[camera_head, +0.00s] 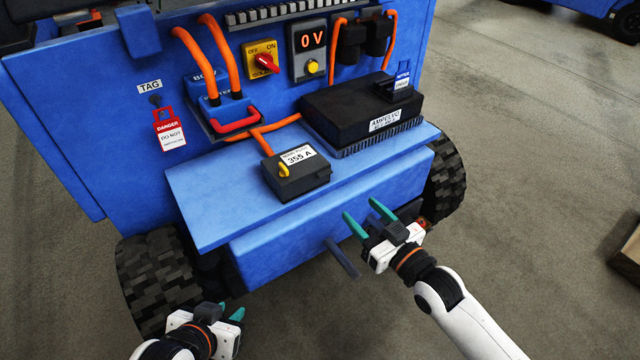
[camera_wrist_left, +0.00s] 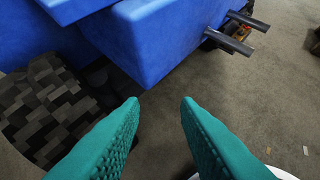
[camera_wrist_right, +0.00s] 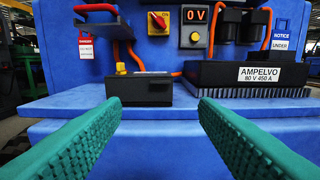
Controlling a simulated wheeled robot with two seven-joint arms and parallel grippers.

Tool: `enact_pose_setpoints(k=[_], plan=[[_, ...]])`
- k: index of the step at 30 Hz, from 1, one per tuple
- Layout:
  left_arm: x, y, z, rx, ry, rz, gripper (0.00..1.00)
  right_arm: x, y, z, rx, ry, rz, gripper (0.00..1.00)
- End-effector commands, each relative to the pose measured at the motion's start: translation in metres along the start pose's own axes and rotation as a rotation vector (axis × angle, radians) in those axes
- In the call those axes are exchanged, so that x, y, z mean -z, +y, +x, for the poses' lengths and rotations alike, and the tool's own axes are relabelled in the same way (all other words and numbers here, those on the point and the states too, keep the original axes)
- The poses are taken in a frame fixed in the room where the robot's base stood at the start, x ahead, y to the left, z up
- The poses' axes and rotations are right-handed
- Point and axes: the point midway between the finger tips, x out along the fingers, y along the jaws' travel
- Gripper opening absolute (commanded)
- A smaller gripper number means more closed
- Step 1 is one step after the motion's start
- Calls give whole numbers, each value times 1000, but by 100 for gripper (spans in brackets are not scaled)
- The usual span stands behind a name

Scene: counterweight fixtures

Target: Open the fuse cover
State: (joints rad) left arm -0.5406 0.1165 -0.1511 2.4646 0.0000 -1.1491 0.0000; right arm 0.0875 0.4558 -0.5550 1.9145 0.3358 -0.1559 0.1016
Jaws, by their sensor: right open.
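The fuse cover is a small dark box (camera_head: 297,180) with a white label reading 355 A and a yellow tab (camera_head: 283,171) at its left side. It sits closed on the blue shelf (camera_head: 215,210). In the right wrist view the box (camera_wrist_right: 146,93) is straight ahead, with the yellow tab (camera_wrist_right: 121,68) on top at the left. My right gripper (camera_head: 368,217) is open and empty, in front of the shelf, to the right of and apart from the box. My left gripper (camera_head: 230,311) is open and empty, low near the left wheel; its fingers (camera_wrist_left: 160,105) point below the blue body.
A black finned controller (camera_head: 362,108) stands on the shelf behind and right of the box. Orange cables (camera_head: 275,126) and a red handle (camera_head: 236,122) lie behind it. A red switch (camera_head: 266,62) and 0 V display (camera_head: 313,38) are above. Grey bars (camera_head: 341,258) stick out below the shelf.

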Motion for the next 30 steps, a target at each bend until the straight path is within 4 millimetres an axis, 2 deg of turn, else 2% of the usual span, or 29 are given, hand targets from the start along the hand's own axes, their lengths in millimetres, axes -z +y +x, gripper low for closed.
enact_pose_setpoints(k=[5,11,18,24,30], plan=[[-16,-2,3,5,-92,2,29,-2,0,20,0,-6,0,55],[-52,-8,5,18,-303,4,29,-1,0,60,0,-6,-1,55],[-92,-14,-4,32,-544,4,29,0,0,99,0,-2,-1,55],[-108,-16,-12,39,-652,3,29,-1,0,115,0,-1,-1,55],[-112,-17,-15,41,-678,3,29,-1,0,119,0,0,-1,55]])
